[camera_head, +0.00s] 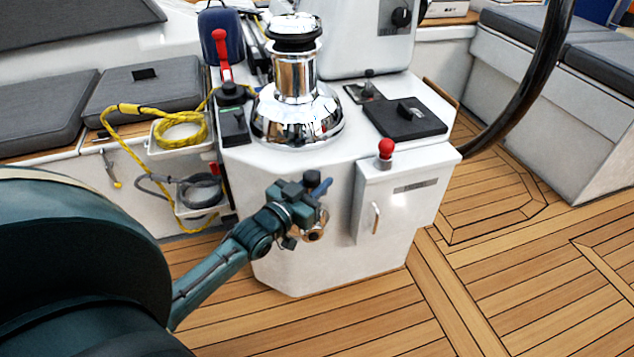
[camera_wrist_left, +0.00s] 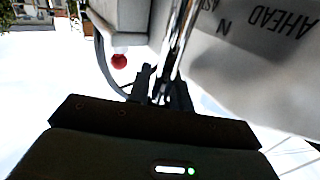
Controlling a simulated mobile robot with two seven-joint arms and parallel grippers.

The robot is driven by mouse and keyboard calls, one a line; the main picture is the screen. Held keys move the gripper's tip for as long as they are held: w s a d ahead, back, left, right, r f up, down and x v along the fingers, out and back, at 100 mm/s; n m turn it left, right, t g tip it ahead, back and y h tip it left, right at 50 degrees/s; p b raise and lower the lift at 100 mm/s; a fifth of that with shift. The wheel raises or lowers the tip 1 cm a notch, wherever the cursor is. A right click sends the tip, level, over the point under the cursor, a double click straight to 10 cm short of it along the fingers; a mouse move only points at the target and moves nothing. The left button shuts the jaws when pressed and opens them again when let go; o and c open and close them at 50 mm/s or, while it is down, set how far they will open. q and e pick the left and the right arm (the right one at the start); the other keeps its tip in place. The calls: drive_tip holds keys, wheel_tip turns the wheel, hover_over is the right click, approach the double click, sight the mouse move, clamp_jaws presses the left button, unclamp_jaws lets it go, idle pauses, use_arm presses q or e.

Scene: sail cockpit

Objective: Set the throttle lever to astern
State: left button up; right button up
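The throttle lever appears to be the chrome stem in the left wrist view (camera_wrist_left: 180,38), beside a white panel (camera_wrist_left: 235,50) lettered AHEAD, N and AS, upside down in that picture. In the head view a black knob (camera_head: 312,177) and a shiny hub (camera_head: 315,235) show at the gripper, on the front of the white pedestal (camera_head: 300,268); the stem is mostly hidden. My left gripper (camera_head: 305,205) is right at this lever. Its dark fingers (camera_wrist_left: 160,88) stand close together by the stem; whether they press on it cannot be told. My right gripper is out of view.
A white box (camera_head: 410,215) with a red ball knob (camera_head: 386,148) and small handle juts out just right of my gripper. A chrome winch (camera_head: 296,100) stands above. Yellow rope (camera_head: 180,130) hangs at left. The teak deck (camera_head: 540,260) is clear at right.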

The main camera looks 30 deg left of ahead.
use_arm(q)
clamp_jaws()
drive_tip(key=shift+r, duration=0.15)
